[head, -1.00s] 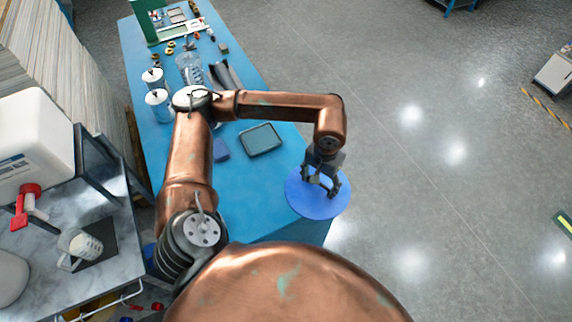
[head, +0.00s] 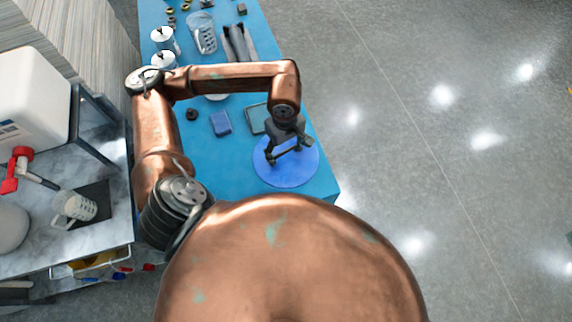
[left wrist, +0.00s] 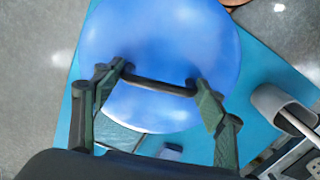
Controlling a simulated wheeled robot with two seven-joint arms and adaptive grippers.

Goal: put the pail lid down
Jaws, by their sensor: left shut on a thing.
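The pail lid is a round blue disc (head: 290,168) in the head view, over the right front part of the blue table. My left gripper (head: 287,157) is above it, shut on its dark bar handle. In the left wrist view the lid (left wrist: 165,45) fills the upper middle, and the two fingers of my left gripper (left wrist: 160,85) are at the ends of the handle. I cannot tell whether the lid touches the table or hangs just above it. My right gripper is not in view.
The blue table (head: 240,185) has free room left of the lid. A dark-rimmed tray (head: 256,118) lies close behind the lid, with a blue block (head: 221,123) left of it. White canisters (head: 161,38) stand farther back. Grey floor lies beyond the table's right edge.

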